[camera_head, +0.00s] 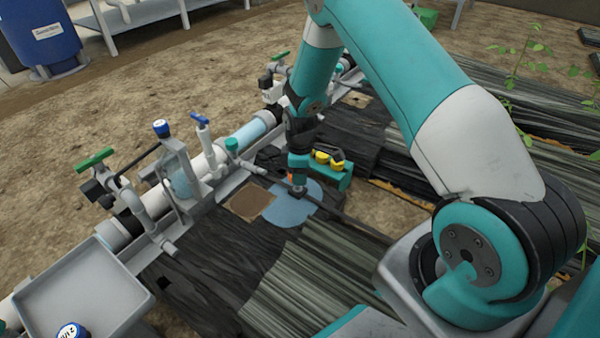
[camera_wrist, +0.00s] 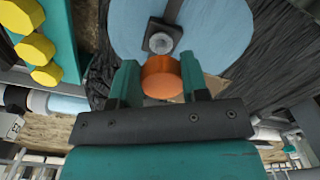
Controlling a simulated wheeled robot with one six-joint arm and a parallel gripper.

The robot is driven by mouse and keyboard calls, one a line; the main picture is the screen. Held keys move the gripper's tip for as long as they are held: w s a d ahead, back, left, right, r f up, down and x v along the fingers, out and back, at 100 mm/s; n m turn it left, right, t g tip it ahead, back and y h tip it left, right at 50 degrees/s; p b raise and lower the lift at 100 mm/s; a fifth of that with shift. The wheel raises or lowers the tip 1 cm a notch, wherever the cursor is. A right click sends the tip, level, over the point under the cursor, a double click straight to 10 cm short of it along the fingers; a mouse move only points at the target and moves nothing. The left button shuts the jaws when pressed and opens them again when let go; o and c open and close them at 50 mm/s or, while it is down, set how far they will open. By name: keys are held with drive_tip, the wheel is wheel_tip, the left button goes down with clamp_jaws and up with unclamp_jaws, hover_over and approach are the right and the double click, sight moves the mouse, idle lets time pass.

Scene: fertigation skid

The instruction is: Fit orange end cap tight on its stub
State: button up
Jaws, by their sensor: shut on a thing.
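The orange end cap (camera_wrist: 161,78) is held between the two teal fingers of my gripper (camera_wrist: 160,72) in the wrist view. In the head view only a small bit of orange (camera_head: 290,177) shows at my gripper (camera_head: 292,172). A stub with a pale round end and a dark square collar (camera_wrist: 161,43) is just beyond the cap in the wrist view, over a light blue disc (camera_wrist: 215,35). The cap's edge lies close to the stub's end in the picture; I cannot tell whether they touch.
A teal rack (camera_head: 333,173) with yellow knobbed pieces (camera_head: 329,158) stands right beside my gripper. The pipe skid with valves (camera_head: 181,172) runs along the left. A grey tray (camera_head: 85,288) is at front left. Black sheeting (camera_head: 205,255) covers the ground.

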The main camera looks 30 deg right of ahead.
sight(302, 188)
drive_tip(key=shift+f, duration=0.45)
drive_tip(key=shift+s+d+f, duration=0.2)
drive_tip(key=shift+f, duration=0.15)
idle(0.4)
drive_tip(key=shift+f, duration=0.2)
drive_tip(key=shift+f, duration=0.3)
drive_tip(key=shift+f, duration=0.3)
idle(0.5)
drive_tip(key=o, duration=0.6)
drive_tip(key=shift+c, duration=0.2)
drive_tip(key=shift+f, duration=0.35)
